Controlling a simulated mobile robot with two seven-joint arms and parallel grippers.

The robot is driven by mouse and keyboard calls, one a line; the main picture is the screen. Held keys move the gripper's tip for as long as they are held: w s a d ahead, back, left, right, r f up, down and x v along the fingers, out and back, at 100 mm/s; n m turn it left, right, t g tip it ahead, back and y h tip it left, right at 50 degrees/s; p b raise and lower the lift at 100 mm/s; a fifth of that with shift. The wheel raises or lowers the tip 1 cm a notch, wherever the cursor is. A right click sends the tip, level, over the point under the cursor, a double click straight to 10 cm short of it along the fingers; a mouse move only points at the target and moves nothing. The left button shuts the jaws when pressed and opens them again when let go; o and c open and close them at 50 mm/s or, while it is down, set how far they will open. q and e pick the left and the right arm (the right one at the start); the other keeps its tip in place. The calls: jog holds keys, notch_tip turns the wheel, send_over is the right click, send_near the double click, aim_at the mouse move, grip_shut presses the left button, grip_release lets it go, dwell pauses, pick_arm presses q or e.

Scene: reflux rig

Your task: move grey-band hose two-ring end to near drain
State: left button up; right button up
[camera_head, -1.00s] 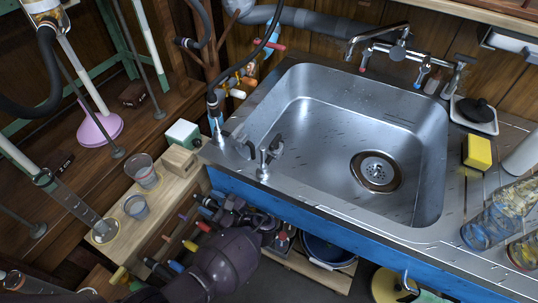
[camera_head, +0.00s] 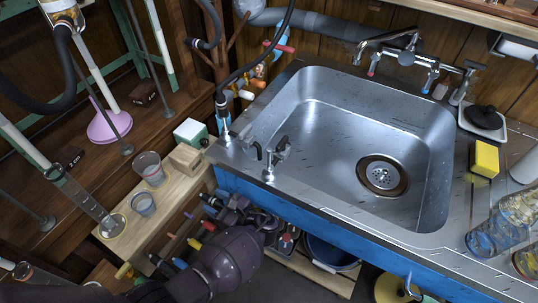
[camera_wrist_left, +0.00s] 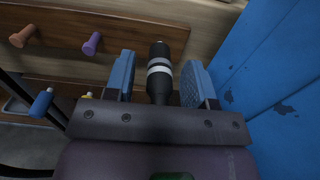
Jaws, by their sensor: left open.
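In the left wrist view, a black hose end with two pale rings (camera_wrist_left: 159,68) stands between the blue fingers of my left gripper (camera_wrist_left: 157,80). The fingers are open on either side of it, with a visible gap at least on the right. In the head view my left gripper (camera_head: 226,207) is low beside the blue counter front, left of the sink; the hose end there is too small to make out. The round drain (camera_head: 383,176) lies in the floor of the steel sink (camera_head: 330,110). My right gripper is not in view.
Coloured pegs (camera_head: 194,243) stick out of the wooden front beside my left gripper. The blue counter front (camera_head: 340,215) is close on its right. Small beakers (camera_head: 150,168) stand on the wooden ledge above. Small fittings (camera_head: 270,165) stand on the sink's near left rim.

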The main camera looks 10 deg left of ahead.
aim_at(220, 205)
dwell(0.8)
pick_arm(q)
grip_shut()
jog(key=shift+d, duration=0.2)
jog(key=shift+v, duration=2.85)
jog(key=shift+a, duration=0.1)
